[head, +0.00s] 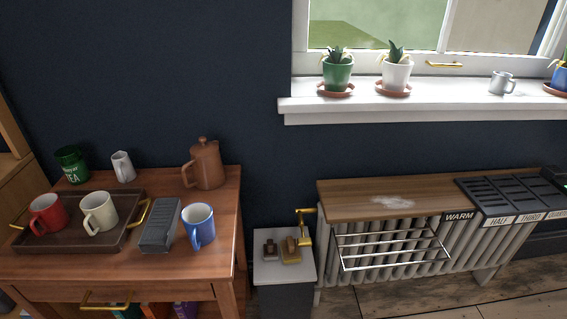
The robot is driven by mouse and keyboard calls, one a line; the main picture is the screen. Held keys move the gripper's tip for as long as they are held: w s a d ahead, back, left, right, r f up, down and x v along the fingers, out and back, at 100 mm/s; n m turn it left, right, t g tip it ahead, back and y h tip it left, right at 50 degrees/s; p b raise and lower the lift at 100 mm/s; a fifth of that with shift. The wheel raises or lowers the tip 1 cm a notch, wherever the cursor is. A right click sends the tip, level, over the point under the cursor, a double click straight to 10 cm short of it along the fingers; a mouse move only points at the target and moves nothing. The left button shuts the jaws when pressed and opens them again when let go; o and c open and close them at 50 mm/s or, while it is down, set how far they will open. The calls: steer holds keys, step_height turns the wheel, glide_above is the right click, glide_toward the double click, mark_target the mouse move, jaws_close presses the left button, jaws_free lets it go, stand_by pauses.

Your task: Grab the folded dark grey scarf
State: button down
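A dark grey, ribbed, folded-looking block (160,226) lies on the wooden table at the left in the head view. It looks like the folded scarf, though its cloth texture is hard to confirm at this size. It sits between the brown tray (118,238) on its left and a blue mug (200,224) close on its right. Its top and front end are in plain view. My gripper is not in view.
The tray holds a red mug (47,214) and a cream mug (99,212). A brown pot (204,164), a white jug (123,167) and a green tea tin (73,165) stand behind. A radiator (470,262) with a wooden shelf (385,197) and wire rack (392,247) is at right.

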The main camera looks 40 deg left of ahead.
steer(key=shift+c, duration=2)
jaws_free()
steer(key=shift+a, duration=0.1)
